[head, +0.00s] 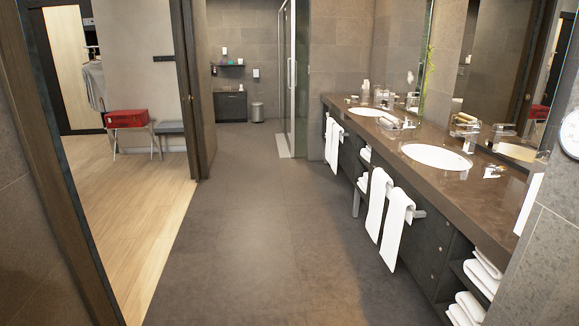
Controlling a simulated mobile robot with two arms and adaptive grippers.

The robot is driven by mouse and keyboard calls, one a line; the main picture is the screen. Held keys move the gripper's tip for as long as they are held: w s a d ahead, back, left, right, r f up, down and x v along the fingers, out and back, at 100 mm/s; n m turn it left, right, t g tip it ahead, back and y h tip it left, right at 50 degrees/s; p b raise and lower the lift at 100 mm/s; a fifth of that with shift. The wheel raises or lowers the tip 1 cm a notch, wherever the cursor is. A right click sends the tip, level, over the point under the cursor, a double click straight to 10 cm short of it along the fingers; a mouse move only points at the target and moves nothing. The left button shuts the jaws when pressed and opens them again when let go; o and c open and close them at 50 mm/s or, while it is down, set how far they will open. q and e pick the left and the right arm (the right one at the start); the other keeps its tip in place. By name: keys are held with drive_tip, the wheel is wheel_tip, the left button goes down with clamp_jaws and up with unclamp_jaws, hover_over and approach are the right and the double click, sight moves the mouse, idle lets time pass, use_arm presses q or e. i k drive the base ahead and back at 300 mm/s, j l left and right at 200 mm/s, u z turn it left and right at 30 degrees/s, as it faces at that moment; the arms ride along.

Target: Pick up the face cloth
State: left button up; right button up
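Several white cloths are in the head view, and I cannot tell which one is the face cloth. Two long white towels hang side by side from a rail on the near vanity front, a left one (376,205) and a right one (396,230). Another white towel (333,143) hangs farther along. Folded white cloths (483,272) are stacked on the open shelf at the lower right, with more (467,308) below them. Small white folded items (363,182) sit on a shelf between the hanging towels. Neither of my grippers is in view.
The dark vanity counter (455,200) runs along the right with two white basins, a near one (436,156) and a far one (371,112). Tile floor (245,240) beside it is clear. A door frame (45,150) stands at left; a wall edge (545,265) at right.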

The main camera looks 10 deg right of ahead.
sight(390, 118)
drive_tip(key=i+z, duration=0.1)
drive_tip(key=i, duration=0.75)
drive_tip(key=i+j+z, duration=0.1)
drive_tip(key=i, duration=0.7)
drive_tip(key=i+l+z, duration=0.4)
drive_tip(key=i, duration=0.45)
drive_tip(key=i+z, duration=0.4)
drive_tip(key=i, duration=0.4)
drive_tip(key=i+l, duration=0.1)
drive_tip(key=i+z, duration=0.1)
drive_tip(key=z, duration=0.3)
drive_tip(key=j+z, duration=0.15)
drive_tip(key=z, duration=0.3)
drive_tip(key=i+j+z, duration=0.1)
drive_tip(key=z, duration=0.3)
drive_tip(key=i+j+z, duration=0.1)
drive_tip(key=j+z, duration=0.3)
drive_tip(key=j, duration=0.4)
drive_tip(key=j+z, duration=0.35)
drive_tip(key=j, duration=0.5)
drive_tip(key=j+z, duration=0.4)
drive_tip(key=j, duration=0.4)
drive_tip(key=k, duration=0.05)
